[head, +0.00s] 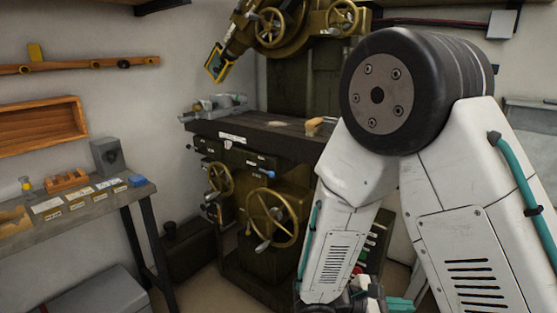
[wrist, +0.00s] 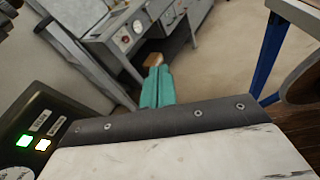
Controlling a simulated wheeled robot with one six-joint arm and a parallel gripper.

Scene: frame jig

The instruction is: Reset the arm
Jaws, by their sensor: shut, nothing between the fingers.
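My arm fills the right of the head view, its white links (head: 445,200) bent at a large black joint (head: 415,90). My gripper shows only in part at the bottom edge of the head view (head: 400,303), as teal fingers. In the wrist view my gripper (wrist: 157,78) is near the middle, with the teal fingers together and nothing held between them. A small brown block-like thing (wrist: 154,60) shows just past the fingertips; I cannot tell its distance.
A milling machine (head: 270,205) with brass handwheels stands behind my arm. A side bench (head: 80,205) with small items is at left. In the wrist view, a dark screwed strip (wrist: 200,113) edges a pale surface near the fingers, beside a lit button panel (wrist: 35,130). Floor (wrist: 235,50) is open beyond.

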